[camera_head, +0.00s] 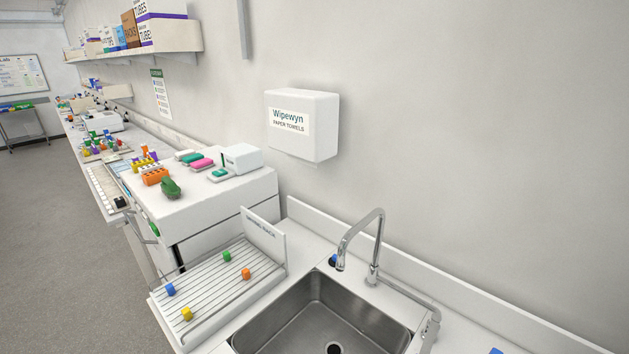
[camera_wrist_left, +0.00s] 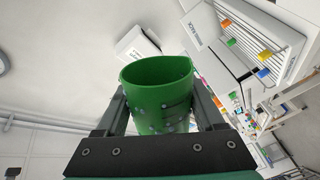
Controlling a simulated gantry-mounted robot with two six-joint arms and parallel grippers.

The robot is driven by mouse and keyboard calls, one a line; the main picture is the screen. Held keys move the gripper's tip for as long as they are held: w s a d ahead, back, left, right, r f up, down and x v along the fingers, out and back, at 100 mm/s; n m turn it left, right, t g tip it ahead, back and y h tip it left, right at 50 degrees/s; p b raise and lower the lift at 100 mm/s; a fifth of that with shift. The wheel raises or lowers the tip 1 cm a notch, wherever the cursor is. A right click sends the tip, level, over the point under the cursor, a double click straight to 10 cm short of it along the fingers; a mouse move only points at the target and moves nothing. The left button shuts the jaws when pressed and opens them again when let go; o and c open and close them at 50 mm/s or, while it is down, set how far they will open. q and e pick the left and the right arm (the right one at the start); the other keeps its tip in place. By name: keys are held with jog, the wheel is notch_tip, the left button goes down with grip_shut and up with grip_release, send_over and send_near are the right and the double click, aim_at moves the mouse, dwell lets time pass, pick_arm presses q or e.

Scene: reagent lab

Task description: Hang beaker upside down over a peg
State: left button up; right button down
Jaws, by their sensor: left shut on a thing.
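My left gripper (camera_wrist_left: 160,96) is shut on a green beaker (camera_wrist_left: 160,110), one finger on each side of its wall. The beaker's open rim is toward the top of the left wrist view; its inside looks empty. The drying rack (camera_head: 168,303) stands left of the sink in the head view, with a blue peg (camera_head: 170,289), a yellow peg (camera_head: 187,314), a green peg (camera_head: 227,256) and an orange peg (camera_head: 246,273). The rack also shows at the upper right of the left wrist view (camera_wrist_left: 288,38), apart from the beaker. Neither gripper shows in the head view.
A steel sink (camera_head: 285,320) with a tall faucet (camera_head: 374,250) lies right of the rack. A white machine (camera_head: 200,205) with small racks on top stands behind the rack. A paper towel dispenser (camera_head: 303,125) hangs on the wall.

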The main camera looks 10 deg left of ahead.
pick_arm(q)
jog(key=n+p, duration=0.1)
jog(key=n, duration=0.2)
jog(key=shift+r+n+p, duration=0.25)
jog(key=shift+n+p, duration=0.05)
jog(key=shift+p, duration=0.1)
jog(key=shift+f+n+p, duration=0.15)
jog(key=shift+n+p, duration=0.15)
jog(key=shift+n, duration=0.6)
jog(key=shift+f, duration=0.15)
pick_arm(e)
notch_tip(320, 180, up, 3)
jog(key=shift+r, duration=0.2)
